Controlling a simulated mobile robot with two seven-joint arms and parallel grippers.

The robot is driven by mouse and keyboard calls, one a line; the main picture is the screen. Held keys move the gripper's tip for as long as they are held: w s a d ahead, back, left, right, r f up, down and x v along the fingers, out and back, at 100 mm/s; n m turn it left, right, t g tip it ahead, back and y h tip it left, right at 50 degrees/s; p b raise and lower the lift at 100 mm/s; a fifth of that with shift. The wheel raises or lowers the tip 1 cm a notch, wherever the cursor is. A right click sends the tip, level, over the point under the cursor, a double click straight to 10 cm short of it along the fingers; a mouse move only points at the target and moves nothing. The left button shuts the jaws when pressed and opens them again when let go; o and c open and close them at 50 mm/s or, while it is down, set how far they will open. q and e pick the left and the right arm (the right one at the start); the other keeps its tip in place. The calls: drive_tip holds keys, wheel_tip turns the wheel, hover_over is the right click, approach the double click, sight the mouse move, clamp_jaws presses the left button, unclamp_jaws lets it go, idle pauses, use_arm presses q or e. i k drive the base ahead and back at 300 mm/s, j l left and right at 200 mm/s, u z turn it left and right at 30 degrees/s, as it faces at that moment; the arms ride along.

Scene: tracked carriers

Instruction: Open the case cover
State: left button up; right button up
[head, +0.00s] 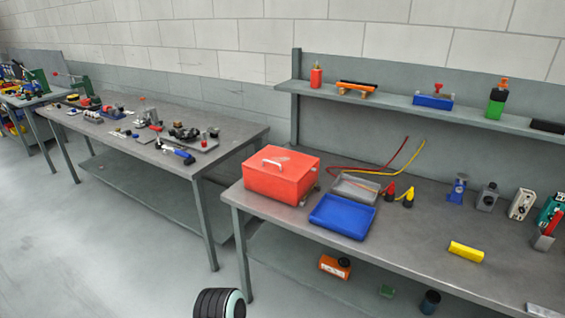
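The case is a red box (279,190) with a white handle (274,163) on top of its cover. It stands at the left front corner of the near workbench (423,238). Its cover is closed. Neither of my grippers is in the head view.
Right of the case lie a blue tray (343,216) and a grey tray (355,188), with red and yellow cables behind. A shelf (420,103) runs along the back. A second bench (150,130) with many parts stands left.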

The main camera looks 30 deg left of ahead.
sight(287, 165)
drive_tip(key=i+j, duration=0.1)
drive_tip(key=j, duration=0.85)
drive_tip(key=i+j, duration=0.15)
drive_tip(key=j, duration=0.35)
